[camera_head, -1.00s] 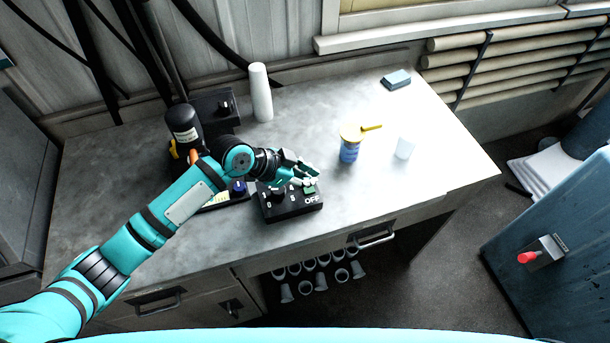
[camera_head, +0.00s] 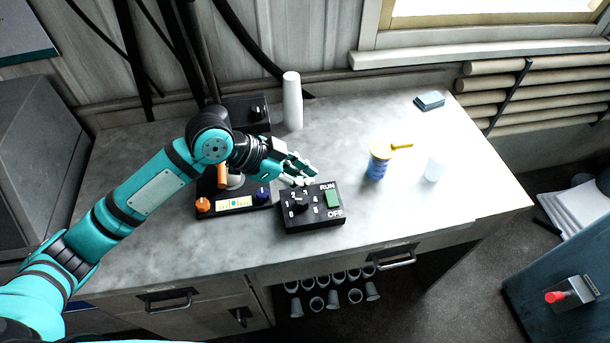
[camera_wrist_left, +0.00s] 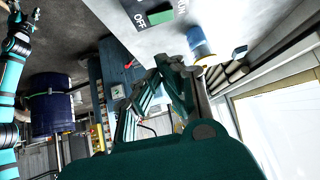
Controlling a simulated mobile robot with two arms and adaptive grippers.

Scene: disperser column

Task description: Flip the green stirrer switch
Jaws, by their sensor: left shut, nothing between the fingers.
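The green stirrer switch (camera_head: 333,198) sits on the right of a black control box (camera_head: 312,222), between the RUN and OFF labels. I cannot tell which way it is tilted. It also shows at the top of the left wrist view (camera_wrist_left: 160,17). My left gripper (camera_head: 306,177) is shut and empty, above and left of the switch, apart from it. It also shows in the left wrist view (camera_wrist_left: 172,68). In that view, my right arm is at the far left, and its gripper (camera_wrist_left: 26,12) looks open and empty, away from the bench.
Left of the box is the disperser base (camera_head: 233,206) with orange and blue knobs. A blue jar (camera_head: 377,168) with a yellow spoon (camera_head: 401,146), a white cup (camera_head: 435,169) and a white cylinder (camera_head: 292,101) stand on the bench. The right front of the benchtop is clear.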

